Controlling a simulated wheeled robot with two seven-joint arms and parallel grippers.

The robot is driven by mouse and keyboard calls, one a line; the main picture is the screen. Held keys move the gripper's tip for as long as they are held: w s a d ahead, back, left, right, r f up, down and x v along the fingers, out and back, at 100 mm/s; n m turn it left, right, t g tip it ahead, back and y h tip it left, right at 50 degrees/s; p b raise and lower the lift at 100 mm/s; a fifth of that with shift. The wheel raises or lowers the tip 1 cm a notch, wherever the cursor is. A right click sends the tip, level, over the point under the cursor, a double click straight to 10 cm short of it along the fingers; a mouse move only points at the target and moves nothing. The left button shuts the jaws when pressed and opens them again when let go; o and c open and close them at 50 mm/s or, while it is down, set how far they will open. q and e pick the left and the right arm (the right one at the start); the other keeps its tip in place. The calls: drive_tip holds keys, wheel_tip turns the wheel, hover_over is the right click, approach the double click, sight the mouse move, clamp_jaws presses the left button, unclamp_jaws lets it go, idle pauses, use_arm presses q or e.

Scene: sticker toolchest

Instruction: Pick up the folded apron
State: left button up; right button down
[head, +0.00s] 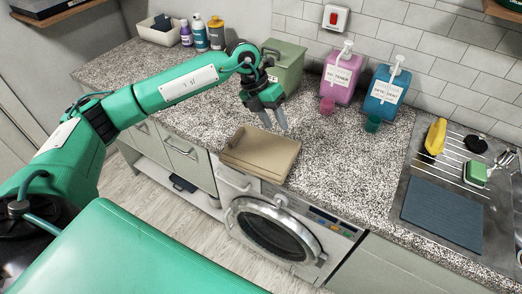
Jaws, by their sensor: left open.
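The folded apron (262,152) is a flat tan bundle. It lies on the speckled countertop at the front edge, above the washing machine. My left gripper (273,118) is open and empty, its fingers pointing down above the counter just behind the apron in the picture. I cannot tell the exact height of the fingertips, but they appear apart from the apron. My right gripper is not in view.
A green bin (285,66) stands behind my left gripper. Pink (341,78) and blue (385,92) dispensers stand against the tiled wall. A sink area with a dark mat (442,213) is at right. The counter (340,165) right of the apron is clear.

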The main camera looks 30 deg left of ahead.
use_arm(q)
drive_tip(key=w+a+r+n+y, duration=0.1)
drive_tip(key=a+r+y, duration=0.15)
drive_tip(key=a, duration=0.35)
drive_tip(key=a+r+n+y, duration=0.1)
drive_tip(key=a+y, duration=0.2)
drive_tip(key=a, duration=0.3)
drive_tip(key=p, duration=0.3)
hover_over(237, 133)
drive_tip(key=shift+h, duration=0.25)
wheel_tip(237, 133, down, 9)
drive_tip(key=shift+d+r, duration=0.15)
drive_tip(key=shift+r, duration=0.05)
drive_tip(key=shift+f+p, duration=0.3)
drive_tip(key=shift+f, duration=0.2)
wheel_tip(237, 133, down, 3)
drive_tip(key=shift+f+p, duration=0.2)
drive_tip(key=shift+p, duration=0.7)
drive_tip(key=shift+f, duration=0.5)
clamp_jaws()
